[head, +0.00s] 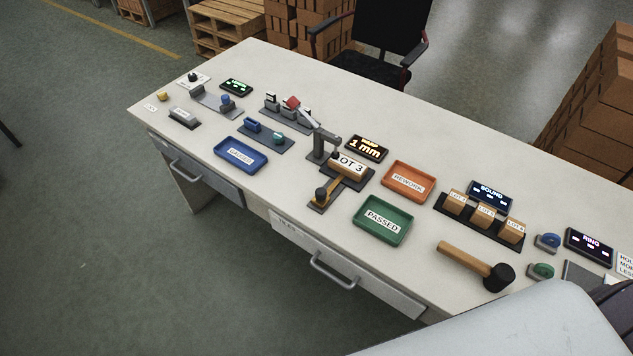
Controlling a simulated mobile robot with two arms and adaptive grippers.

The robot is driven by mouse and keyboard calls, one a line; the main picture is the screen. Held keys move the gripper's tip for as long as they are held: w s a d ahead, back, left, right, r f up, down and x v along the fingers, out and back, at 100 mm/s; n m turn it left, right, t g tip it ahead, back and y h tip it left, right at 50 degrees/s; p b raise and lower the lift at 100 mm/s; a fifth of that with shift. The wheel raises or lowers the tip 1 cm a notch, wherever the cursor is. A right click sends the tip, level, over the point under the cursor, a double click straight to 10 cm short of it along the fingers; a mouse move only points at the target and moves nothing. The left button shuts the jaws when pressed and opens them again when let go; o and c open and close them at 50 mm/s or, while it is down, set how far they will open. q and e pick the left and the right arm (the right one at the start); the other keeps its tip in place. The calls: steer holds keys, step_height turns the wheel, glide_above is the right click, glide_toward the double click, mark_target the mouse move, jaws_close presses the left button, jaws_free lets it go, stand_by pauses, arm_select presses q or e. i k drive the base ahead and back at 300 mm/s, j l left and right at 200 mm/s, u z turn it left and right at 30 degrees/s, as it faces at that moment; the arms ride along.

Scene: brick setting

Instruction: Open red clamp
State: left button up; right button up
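A small red part (291,102), which looks like the handle of the red clamp, shows on a dark fixture with several grey upright pieces (271,99), in the back middle of the bench. It looks tilted, and a light grey bar (309,117) slopes down to the right beside it. It is too small to tell whether the clamp is open or shut. Neither of my grippers is in view.
The white bench (330,85) holds a blue tray (241,154), an orange tray (407,182), a green tray (383,219), a LOT 3 brick (347,166) in a grey press, and a mallet (476,265). A black chair (378,68) stands behind. A large grey surface fills the lower right.

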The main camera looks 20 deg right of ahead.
mark_target(293, 103)
steer(key=i+j+z, duration=0.15)
steer(key=i+j, duration=0.25)
steer(key=i+j+z, duration=0.2)
steer(key=i+j, duration=0.15)
steer(key=i+j+z, duration=0.15)
steer(key=i+j, duration=0.15)
steer(key=j, duration=0.3)
steer(key=z, duration=0.75)
